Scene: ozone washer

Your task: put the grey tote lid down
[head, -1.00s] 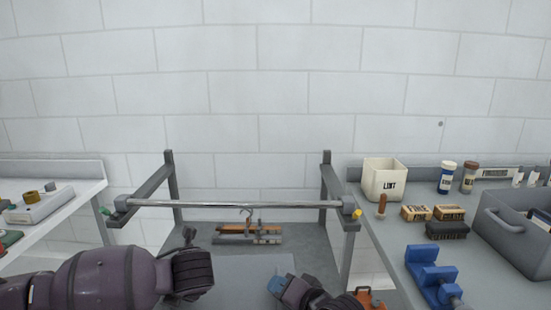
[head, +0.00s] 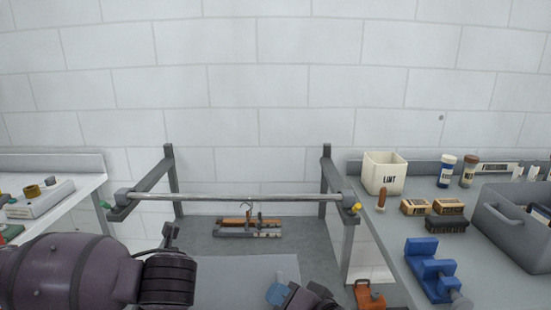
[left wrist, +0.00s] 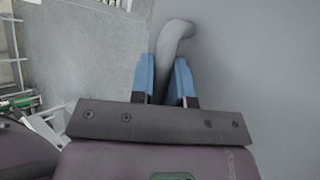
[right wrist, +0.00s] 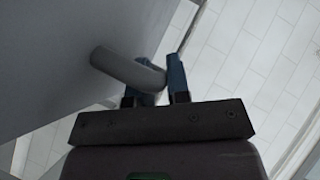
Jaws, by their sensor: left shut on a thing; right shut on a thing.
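The grey tote lid shows as a flat light-grey panel (head: 248,268) low in the head view, between my two arms. Its near part is out of frame. In the left wrist view, my left gripper (left wrist: 166,82) is shut on a curved grey handle (left wrist: 175,38) beside the smooth lid surface (left wrist: 255,60). In the right wrist view, my right gripper (right wrist: 156,82) is shut on another curved grey handle (right wrist: 122,68) at the lid (right wrist: 45,60). In the head view only the blue tip of my right gripper (head: 278,292) shows; my left fingers are hidden.
A metal rail (head: 235,197) on two posts spans above the grey bench (head: 210,242), with a hanger-like wooden piece (head: 250,228) behind the lid.

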